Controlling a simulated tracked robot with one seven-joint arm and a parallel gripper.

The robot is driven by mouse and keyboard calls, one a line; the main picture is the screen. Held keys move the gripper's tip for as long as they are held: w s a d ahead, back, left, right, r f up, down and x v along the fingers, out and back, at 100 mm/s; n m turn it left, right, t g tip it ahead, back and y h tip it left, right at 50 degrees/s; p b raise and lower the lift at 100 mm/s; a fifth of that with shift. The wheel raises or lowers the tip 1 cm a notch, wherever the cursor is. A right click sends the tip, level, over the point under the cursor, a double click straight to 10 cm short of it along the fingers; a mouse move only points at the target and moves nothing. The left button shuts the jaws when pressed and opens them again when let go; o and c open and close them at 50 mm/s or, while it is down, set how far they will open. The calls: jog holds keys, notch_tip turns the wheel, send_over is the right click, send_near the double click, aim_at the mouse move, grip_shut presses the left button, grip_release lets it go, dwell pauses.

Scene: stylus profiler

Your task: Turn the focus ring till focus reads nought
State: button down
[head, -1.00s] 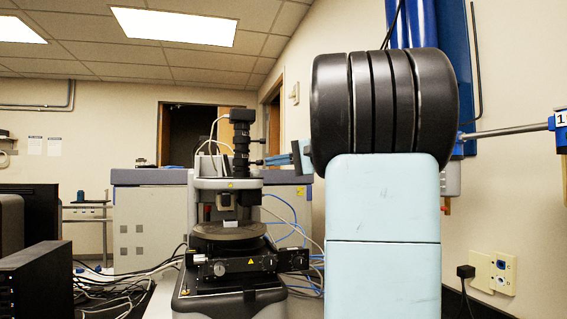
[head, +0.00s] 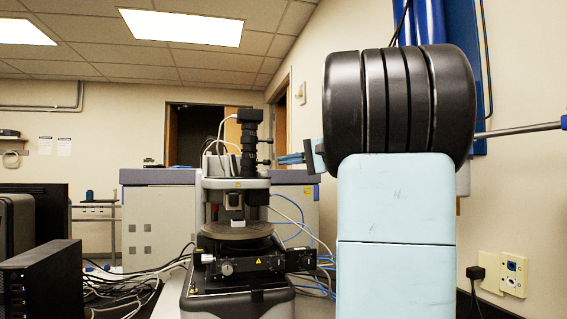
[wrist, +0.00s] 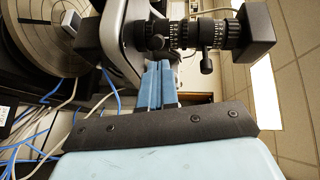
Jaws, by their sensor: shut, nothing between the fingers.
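The stylus profiler (head: 236,183) stands on the bench left of my arm. Its black vertical lens tube (head: 249,147) rises above the profiler head, with small knobs on its right side. In the wrist view the lens tube (wrist: 188,34) lies sideways across the top, with ribbed, marked rings; I cannot tell which is the focus ring, and no focus reading is legible. My gripper (head: 281,160) points left toward the tube, with a gap between them. Its blue fingers are together and empty; in the wrist view the fingertips (wrist: 159,66) lie just below the tube.
The round stage (head: 236,241) sits below the profiler head. Blue and white cables (head: 299,213) hang behind and right of it. A grey cabinet (head: 150,227) stands behind. Black boxes (head: 40,278) are at the left. A wall (head: 500,200) is at the right.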

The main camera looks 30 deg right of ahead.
jog(key=w+d+v, duration=0.1)
jog(key=v, duration=1)
jog(key=s+a+f+n+g+h, duration=0.1)
jog(key=s+a+f+g+h, duration=0.15)
jog(key=a+f, duration=0.6)
jog(key=s+a+f+n+g+h, duration=0.1)
jog(key=a+f+g, duration=0.4)
jog(key=a, duration=0.6)
jog(key=s+a+f+n+h, duration=0.3)
jog(key=s+f, duration=0.3)
jog(key=f, duration=0.3)
jog(key=s+a+f+n+h, duration=0.3)
jog(key=s+a+f+h, duration=0.1)
jog(key=s+f, duration=0.3)
notch_tip(320, 180, down, 2)
jog(key=shift+f+n, duration=0.2)
jog(key=shift+n, duration=0.1)
jog(key=shift+s, duration=0.25)
